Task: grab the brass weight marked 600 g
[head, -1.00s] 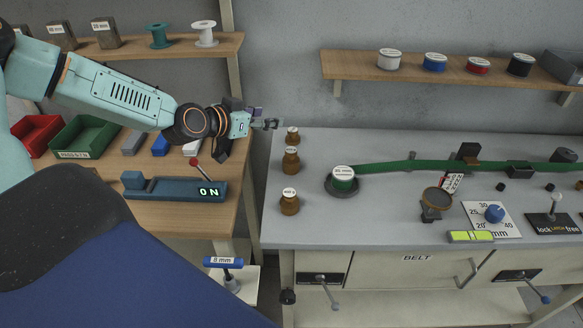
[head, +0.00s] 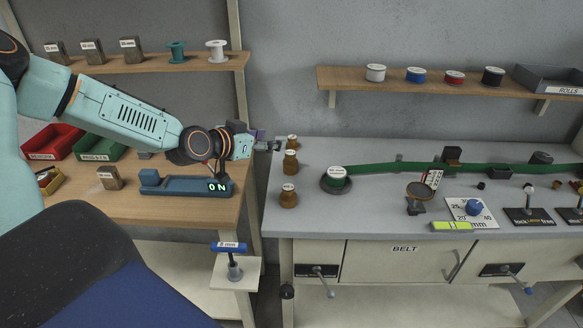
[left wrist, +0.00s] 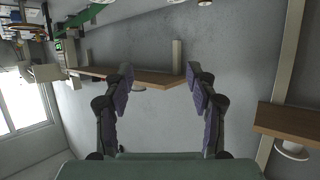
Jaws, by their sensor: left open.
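Three brass weights stand in a row on the left end of the grey bench: a far one (head: 292,141), a middle one (head: 290,162) and a near one (head: 289,195). My left gripper (head: 275,146) is just left of the far weight, near the bench's back left corner. Its fingers are spread and empty in the left wrist view (left wrist: 158,80). My right gripper is out of view.
A wooden table (head: 130,211) on the left carries a blue ON switch unit (head: 180,187). A spool with a green belt (head: 336,178) lies right of the weights. Shelves (head: 150,63) hang behind. The bench front (head: 310,220) is clear.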

